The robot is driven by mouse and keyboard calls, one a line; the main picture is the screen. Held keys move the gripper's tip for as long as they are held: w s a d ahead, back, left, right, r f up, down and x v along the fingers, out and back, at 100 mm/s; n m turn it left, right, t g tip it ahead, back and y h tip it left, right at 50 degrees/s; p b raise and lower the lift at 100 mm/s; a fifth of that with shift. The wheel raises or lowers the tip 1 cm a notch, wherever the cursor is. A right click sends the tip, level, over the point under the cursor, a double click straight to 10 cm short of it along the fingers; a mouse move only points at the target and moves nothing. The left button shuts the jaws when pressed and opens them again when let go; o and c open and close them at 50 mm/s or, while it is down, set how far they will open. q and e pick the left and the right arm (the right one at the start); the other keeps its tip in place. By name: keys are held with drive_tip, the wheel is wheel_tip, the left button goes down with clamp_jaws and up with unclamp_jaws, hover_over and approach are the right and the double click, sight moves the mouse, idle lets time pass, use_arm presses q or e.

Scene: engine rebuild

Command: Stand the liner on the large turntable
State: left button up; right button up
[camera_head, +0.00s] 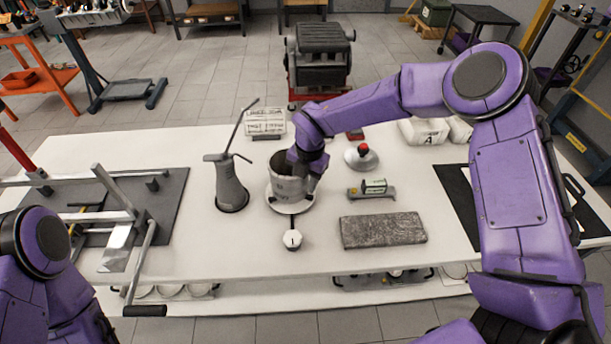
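The liner (287,188) is a grey, open-topped cylinder in the middle of the white table. It looks upright over the pale round plate of the large turntable (274,203); I cannot tell whether it rests fully on it. My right gripper (304,168) reaches down from the right to the liner's right rim. Its fingertips are hidden by the hand and the rim, so its opening does not show. My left arm shows at the lower left, with its gripper out of view.
A grey oil can (229,187) stands left of the turntable. A small white dial (292,240) sits in front. A grey slab (383,230), a small level-like block (372,190) and a red-knobbed disc (361,156) lie right. A metal frame fixture (118,200) fills the left.

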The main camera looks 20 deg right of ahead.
drive_tip(key=shift+w+r+b, duration=0.1)
drive_tip(key=shift+r+b, duration=0.2)
drive_tip(key=shift+r, duration=0.2)
wheel_tip(320, 180, up, 11)
drive_tip(key=b, duration=0.2)
drive_tip(key=shift+s+d+r+b, duration=0.15)
drive_tip(key=shift+s+d+b, duration=0.2)
drive_tip(key=shift+d, duration=0.1)
